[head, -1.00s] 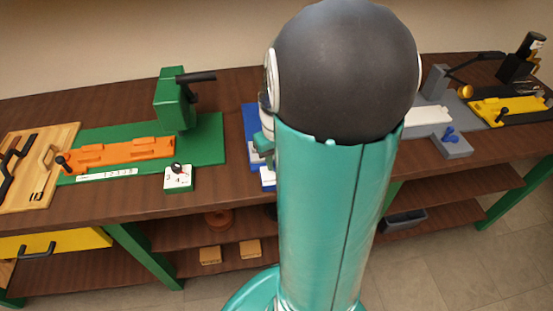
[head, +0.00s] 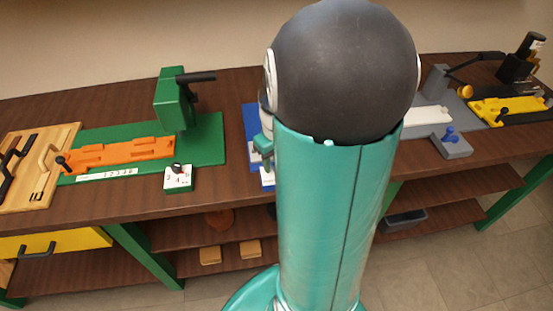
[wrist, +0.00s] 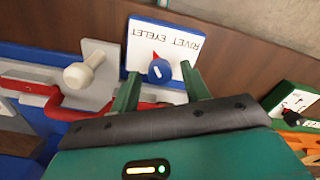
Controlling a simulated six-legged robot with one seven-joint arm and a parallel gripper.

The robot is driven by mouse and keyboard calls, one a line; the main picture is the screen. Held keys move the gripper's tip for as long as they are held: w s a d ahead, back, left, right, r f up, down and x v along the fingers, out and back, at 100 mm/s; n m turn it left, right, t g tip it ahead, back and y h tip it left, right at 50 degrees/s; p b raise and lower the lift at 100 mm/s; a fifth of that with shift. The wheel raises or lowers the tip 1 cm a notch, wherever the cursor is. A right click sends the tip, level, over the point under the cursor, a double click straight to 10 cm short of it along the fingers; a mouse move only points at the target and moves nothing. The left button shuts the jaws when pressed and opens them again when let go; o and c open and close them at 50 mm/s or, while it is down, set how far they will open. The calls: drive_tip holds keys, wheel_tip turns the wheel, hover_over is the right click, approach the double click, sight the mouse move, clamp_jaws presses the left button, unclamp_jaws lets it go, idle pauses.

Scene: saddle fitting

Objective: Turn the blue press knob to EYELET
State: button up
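The blue press knob (wrist: 159,71) with a red pointer sits on a white panel (wrist: 140,50) lettered RIVET and EYELET, seen upside down in the wrist view. The pointer faces the lettering; I cannot tell clearly which word it marks. My gripper (wrist: 161,70) is open, with its two green fingers apart. In the wrist view the knob shows between the fingertips; contact cannot be made out. In the head view my arm hides the knob, and only part of the blue press base (head: 250,122) shows.
A white round-ended handle (wrist: 84,72) and a red curved bar (wrist: 60,104) lie left of my gripper in the wrist view. A green station with an orange fixture (head: 120,153) and a small dial box (head: 178,179) stands left on the bench. Grey and yellow stations stand right.

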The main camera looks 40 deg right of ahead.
drive_tip(key=shift+r, duration=0.1)
wheel_tip(320, 180, up, 14)
drive_tip(key=shift+f, duration=0.2)
idle(0.4)
idle(0.4)
drive_tip(key=s+a+r+n+t, duration=0.1)
drive_tip(key=s+a+r+t, duration=0.1)
drive_tip(key=a, duration=0.9)
drive_tip(key=s+a+r+t, duration=0.1)
drive_tip(key=s+a+t, duration=0.2)
drive_tip(key=a, duration=0.9)
drive_tip(key=shift+r+n+t, duration=0.3)
drive_tip(key=shift+r+n, duration=0.1)
